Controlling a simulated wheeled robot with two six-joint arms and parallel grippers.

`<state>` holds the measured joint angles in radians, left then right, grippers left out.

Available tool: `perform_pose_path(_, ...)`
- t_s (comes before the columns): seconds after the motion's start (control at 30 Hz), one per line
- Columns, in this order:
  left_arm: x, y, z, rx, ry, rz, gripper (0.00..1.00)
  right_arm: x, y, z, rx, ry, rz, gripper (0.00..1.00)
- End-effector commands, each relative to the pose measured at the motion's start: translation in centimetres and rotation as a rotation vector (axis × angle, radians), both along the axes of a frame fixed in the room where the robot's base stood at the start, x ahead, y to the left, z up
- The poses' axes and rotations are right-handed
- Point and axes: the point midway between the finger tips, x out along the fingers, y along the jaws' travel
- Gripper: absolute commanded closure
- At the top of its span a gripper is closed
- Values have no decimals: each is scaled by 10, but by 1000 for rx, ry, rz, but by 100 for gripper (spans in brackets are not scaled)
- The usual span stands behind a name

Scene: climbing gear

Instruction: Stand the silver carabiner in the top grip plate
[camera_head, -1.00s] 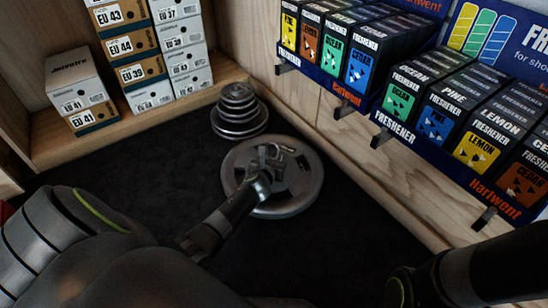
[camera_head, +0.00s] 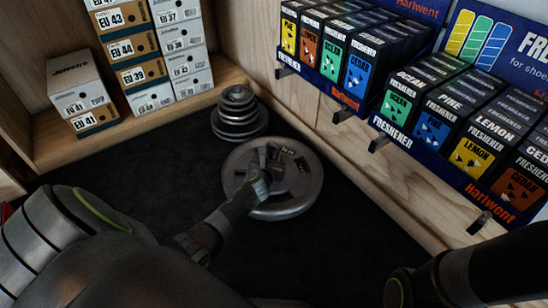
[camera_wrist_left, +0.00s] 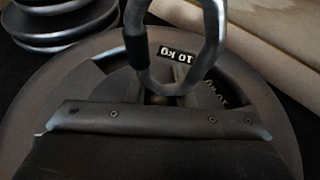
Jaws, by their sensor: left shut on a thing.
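The silver carabiner (camera_wrist_left: 215,30) is a metal loop in the left wrist view, upright in front of the dark label of the large grey grip plate (camera_wrist_left: 265,100). In the head view the carabiner (camera_head: 263,156) looks narrow, over the plate's middle. My left gripper (camera_head: 261,182) is shut on the carabiner; its fingertips are hard to make out. The top grip plate (camera_head: 308,190) lies flat on the dark floor, with grip openings and a "10 kg" label. Whether the carabiner touches the plate or sits in an opening cannot be told. My right gripper is out of view.
A stack of smaller weight plates (camera_head: 238,122) stands just behind the large plate. Shoe boxes (camera_head: 140,73) are stacked at the back left. Freshener boxes (camera_head: 433,130) hang along the right wooden wall. Dark floor is free right of the plate.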

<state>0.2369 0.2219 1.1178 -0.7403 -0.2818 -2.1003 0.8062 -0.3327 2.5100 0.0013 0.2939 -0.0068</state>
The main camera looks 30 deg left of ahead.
Motion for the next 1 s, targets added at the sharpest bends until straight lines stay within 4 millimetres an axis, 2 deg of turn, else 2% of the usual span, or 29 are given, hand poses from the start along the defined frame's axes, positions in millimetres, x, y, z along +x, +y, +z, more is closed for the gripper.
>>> perform_pose_path(0.53, 1, 0, 0, 0, -1, -1, 100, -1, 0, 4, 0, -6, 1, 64)
perform_pose_path(1.0, 1, 0, -8, 0, -1, -1, 100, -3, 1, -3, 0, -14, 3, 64)
